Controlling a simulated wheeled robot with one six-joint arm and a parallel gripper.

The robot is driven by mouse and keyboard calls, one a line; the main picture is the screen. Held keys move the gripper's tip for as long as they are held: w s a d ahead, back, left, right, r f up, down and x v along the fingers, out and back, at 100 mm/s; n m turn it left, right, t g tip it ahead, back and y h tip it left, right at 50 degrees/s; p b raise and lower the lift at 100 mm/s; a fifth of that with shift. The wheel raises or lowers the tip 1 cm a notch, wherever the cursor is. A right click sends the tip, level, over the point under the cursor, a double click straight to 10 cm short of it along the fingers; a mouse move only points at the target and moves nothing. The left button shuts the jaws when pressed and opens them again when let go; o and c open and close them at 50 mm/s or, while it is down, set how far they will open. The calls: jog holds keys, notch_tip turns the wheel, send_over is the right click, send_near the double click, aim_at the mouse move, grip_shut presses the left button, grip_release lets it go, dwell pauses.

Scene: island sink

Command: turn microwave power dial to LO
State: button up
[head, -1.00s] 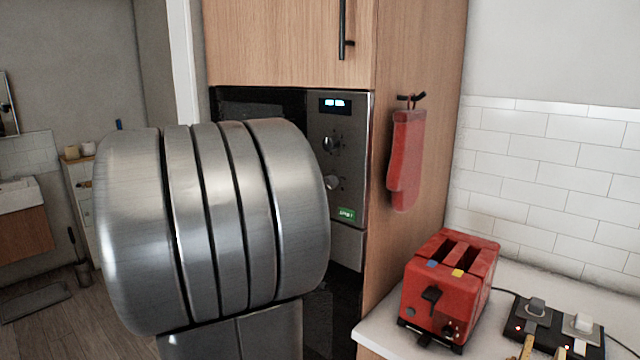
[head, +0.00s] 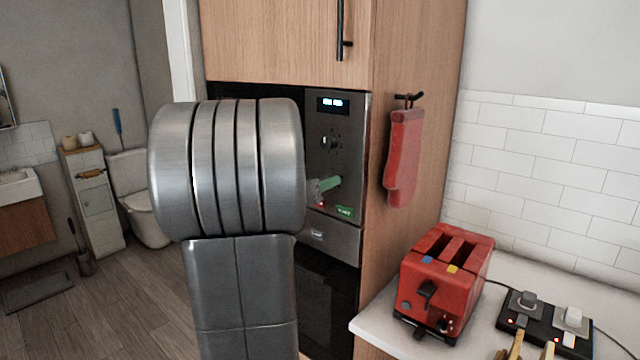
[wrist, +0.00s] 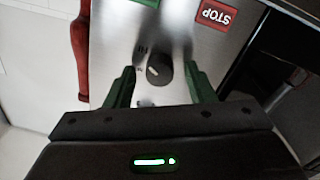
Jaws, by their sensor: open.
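The microwave control panel (head: 350,120) is a steel strip with a lit display at its top. An upper knob (head: 330,143) shows there. My gripper (head: 328,184) is at the lower knob's height, and its green fingers and my arm hide that knob. In the wrist view a dark round dial (wrist: 158,70) lies between my two green fingers (wrist: 156,76), which are open with a gap on both sides. The panel is upside down there. The dial's white mark points up and left, near a label like "M"; "HI" is above it. I cannot read LO.
A red STOP button (wrist: 215,15) and a green button (head: 345,211) are close by on the panel. A red oven mitt (head: 404,155) hangs on the cabinet side. A red toaster (head: 446,280) and a power strip (head: 545,322) are on the counter at right.

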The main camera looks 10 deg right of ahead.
jog(key=c, duration=1)
jog(key=shift+o, duration=0.2)
